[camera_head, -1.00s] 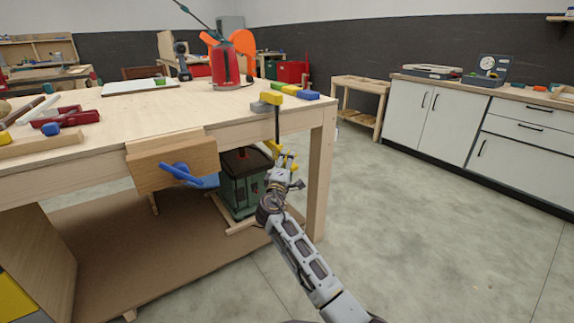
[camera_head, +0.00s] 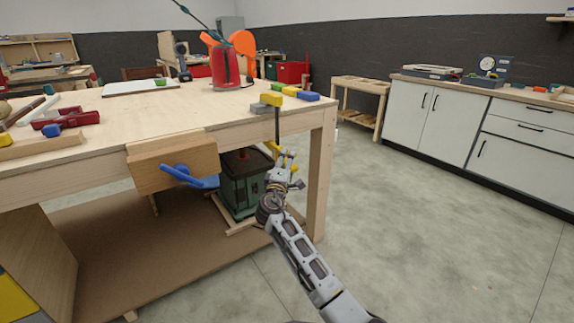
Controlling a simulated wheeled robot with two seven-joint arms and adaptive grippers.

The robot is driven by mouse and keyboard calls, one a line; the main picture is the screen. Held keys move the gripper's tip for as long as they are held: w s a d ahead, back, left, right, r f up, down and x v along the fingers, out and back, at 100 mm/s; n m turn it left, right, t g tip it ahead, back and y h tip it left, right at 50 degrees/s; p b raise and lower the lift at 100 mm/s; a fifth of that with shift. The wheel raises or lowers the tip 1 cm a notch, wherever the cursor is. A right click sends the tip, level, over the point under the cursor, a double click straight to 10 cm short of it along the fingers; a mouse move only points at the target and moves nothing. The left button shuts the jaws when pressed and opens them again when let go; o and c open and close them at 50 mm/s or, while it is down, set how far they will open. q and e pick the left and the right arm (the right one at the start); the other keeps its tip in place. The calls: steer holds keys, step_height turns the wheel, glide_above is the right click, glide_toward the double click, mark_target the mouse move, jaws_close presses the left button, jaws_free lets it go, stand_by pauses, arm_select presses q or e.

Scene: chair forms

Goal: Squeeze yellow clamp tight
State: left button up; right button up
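The yellow clamp (camera_head: 271,99) sits at the right front corner of the workbench (camera_head: 200,110). Its yellow upper jaw is above the top, and its black bar (camera_head: 277,124) runs down past the front edge. A yellow lower part (camera_head: 271,148) shows below the edge, partly covered by my gripper. My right gripper (camera_head: 285,158) points up at this lower part, at its right side. The fingers are small and overlap the clamp, so I cannot tell whether they are open or shut on it. My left gripper is not in view.
A wooden vise (camera_head: 173,160) with a blue handle (camera_head: 190,177) sticks out from the bench front. A green machine (camera_head: 240,190) stands underneath. The bench leg (camera_head: 320,180) is close to my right arm. A red can (camera_head: 225,68) stands on the top. The floor at right is clear.

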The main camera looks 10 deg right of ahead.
steer(key=shift+w+d, duration=0.1)
steer(key=shift+w, duration=0.1)
steer(key=shift+w+d+f+b, duration=0.1)
steer(key=shift+w+d+b, duration=0.15)
steer(key=shift+w, duration=0.3)
steer(key=shift+o, duration=0.6)
steer(key=c, duration=1)
steer(key=shift+c, duration=0.9)
steer(key=shift+d+r, duration=0.1)
steer(key=shift+r, duration=0.15)
